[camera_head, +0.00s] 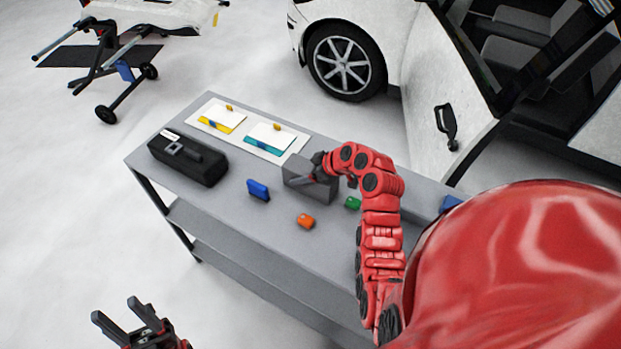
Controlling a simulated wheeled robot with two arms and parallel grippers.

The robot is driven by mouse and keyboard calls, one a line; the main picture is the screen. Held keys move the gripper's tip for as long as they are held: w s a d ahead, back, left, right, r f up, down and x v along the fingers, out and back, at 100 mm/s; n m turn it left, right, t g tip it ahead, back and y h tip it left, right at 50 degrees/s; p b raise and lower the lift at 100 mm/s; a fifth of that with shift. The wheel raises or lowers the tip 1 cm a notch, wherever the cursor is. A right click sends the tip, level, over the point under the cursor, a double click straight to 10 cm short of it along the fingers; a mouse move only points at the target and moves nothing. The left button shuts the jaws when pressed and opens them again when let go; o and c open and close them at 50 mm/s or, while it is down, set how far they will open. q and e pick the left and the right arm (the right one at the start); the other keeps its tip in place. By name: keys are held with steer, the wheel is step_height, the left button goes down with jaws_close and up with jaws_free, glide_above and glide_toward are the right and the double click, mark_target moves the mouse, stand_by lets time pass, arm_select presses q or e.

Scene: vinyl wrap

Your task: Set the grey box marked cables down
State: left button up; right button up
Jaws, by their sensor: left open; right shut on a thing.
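The grey box (309,184) is at the middle of the grey table, at the end of my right arm. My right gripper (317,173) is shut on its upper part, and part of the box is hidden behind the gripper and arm. I cannot read a mark on the box. I cannot tell whether its underside touches the table top. My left gripper (118,318) is open and empty, low at the left, in front of the table and apart from it.
The grey table (225,215) also bears a black case (187,160), a white board (251,131) with cards, a blue item (258,190), an orange item (305,221) and a green item (352,203). A white car (372,60) stands behind. Bare table top lies front left.

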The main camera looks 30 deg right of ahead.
jaws_close()
steer(key=shift+r, duration=0.15)
